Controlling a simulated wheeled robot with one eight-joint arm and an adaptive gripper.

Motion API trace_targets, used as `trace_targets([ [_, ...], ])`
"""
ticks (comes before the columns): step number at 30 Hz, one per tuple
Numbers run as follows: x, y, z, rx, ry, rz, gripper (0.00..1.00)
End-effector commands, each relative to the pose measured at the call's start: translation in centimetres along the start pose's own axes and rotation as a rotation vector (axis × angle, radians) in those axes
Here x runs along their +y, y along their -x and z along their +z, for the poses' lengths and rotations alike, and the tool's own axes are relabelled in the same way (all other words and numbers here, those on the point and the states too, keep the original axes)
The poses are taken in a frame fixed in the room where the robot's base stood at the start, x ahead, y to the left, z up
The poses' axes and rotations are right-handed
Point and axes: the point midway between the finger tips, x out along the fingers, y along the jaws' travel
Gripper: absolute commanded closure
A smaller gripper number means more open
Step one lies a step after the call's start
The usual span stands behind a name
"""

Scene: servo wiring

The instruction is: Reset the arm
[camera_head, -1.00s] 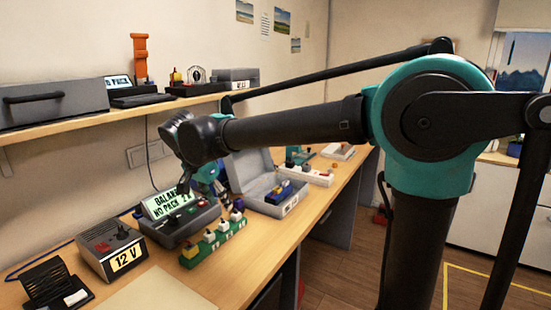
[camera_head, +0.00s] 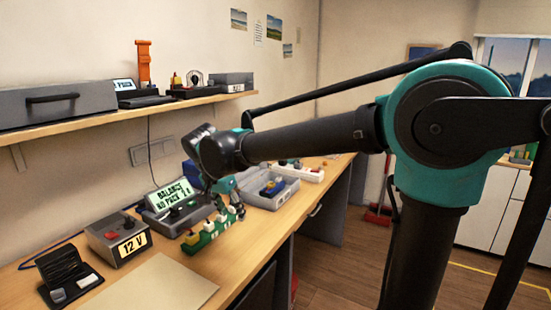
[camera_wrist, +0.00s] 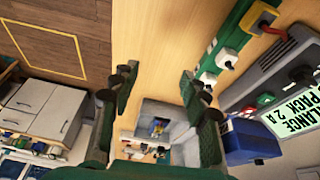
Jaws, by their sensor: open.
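My gripper (camera_head: 232,202) hangs at the end of my arm above the workbench, by the green strip, partly hidden by my own wrist. In the wrist view its two dark fingers (camera_wrist: 160,88) stand wide apart with nothing between them but the bench scene beyond. The green strip with several light plugs (camera_head: 200,240) lies just left of the gripper; it also shows in the wrist view (camera_wrist: 215,50). The balance charger (camera_head: 178,218) with a lit "BALANCE NO PACK" screen stands behind the strip. An open grey case (camera_head: 290,190) lies to the right.
A 12 V supply box (camera_head: 118,238) and a small black open case (camera_head: 68,282) stand at the bench's left. A mat (camera_head: 160,290) lies at the front. The shelf (camera_head: 60,132) above carries several items. Open floor (camera_head: 335,265) lies right of the bench.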

Motion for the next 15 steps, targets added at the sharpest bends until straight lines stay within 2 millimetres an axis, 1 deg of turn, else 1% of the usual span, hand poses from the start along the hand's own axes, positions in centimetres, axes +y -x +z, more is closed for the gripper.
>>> trace_targets([
  [1,1.0,-0.8,-0.5,-0.007,0.006,0.000,0.54],
  [5,3.6,-2.9,-1.6,-0.025,0.040,-0.009,0.54],
  [8,6.2,-4.8,-2.5,-0.041,0.072,-0.019,0.54],
  [11,9.9,-7.3,-3.2,-0.057,0.114,-0.036,0.54],
  [12,11.6,-8.4,-3.5,-0.062,0.133,-0.046,0.54],
  [14,14.4,-10.1,-3.6,-0.069,0.164,-0.061,0.54],
  [15,16.1,-11.2,-3.5,-0.071,0.184,-0.073,0.54],
])
